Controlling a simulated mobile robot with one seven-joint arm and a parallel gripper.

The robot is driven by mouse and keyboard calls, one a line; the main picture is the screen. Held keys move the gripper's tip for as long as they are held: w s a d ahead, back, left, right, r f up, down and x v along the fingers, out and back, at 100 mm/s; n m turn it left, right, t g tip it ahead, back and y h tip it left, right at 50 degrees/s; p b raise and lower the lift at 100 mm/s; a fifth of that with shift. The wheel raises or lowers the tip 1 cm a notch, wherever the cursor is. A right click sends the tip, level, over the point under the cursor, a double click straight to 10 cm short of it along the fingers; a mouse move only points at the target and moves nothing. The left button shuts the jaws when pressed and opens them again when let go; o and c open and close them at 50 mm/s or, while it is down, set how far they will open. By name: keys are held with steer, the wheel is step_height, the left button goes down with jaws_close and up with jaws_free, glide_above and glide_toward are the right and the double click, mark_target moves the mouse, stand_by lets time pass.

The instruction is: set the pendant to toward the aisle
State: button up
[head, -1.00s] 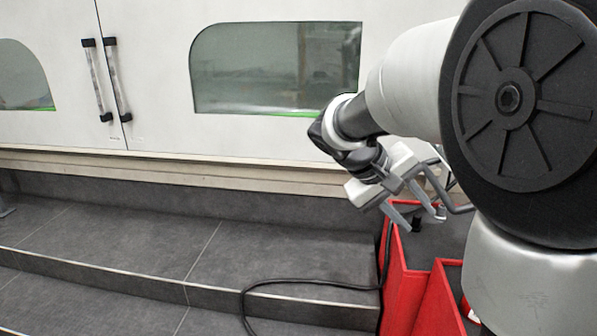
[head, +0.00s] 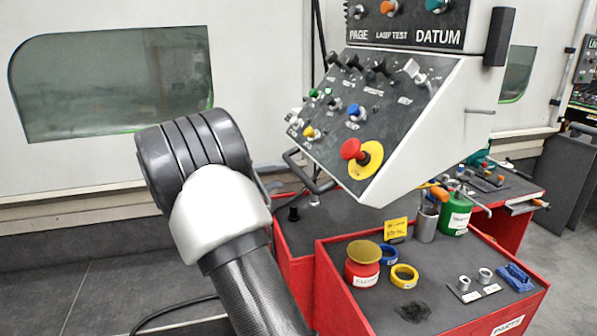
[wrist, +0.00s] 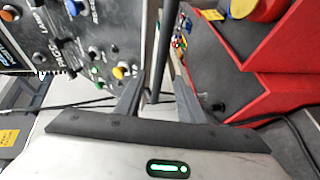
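The pendant (head: 440,125) is a light box with a sloped dark panel of knobs and buttons. It stands above the red cabinets, its panel facing left and toward me. A dark bar handle (head: 303,173) sticks out at its lower left. In the wrist view the pendant's panel (wrist: 105,25) is at upper left, upside down. My gripper (wrist: 157,88) is open, its two fingers apart. A dark upright bar (wrist: 155,70), apparently the handle, shows between the fingers with gaps on both sides. Whether it lies within their reach is unclear. In the head view my arm hides the gripper.
A red cabinet (head: 322,270) with a dark top holds a red tin (head: 362,272), tape rings (head: 404,276) and a green can (head: 455,215). A white machine wall (head: 110,170) stands behind. A black cable (head: 175,310) lies on the floor at lower left.

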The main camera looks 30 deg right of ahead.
mark_target(296, 172)
steer(key=p+x, duration=0.1)
steer(key=x, duration=0.8)
steer(key=shift+d, duration=0.1)
jaws_close()
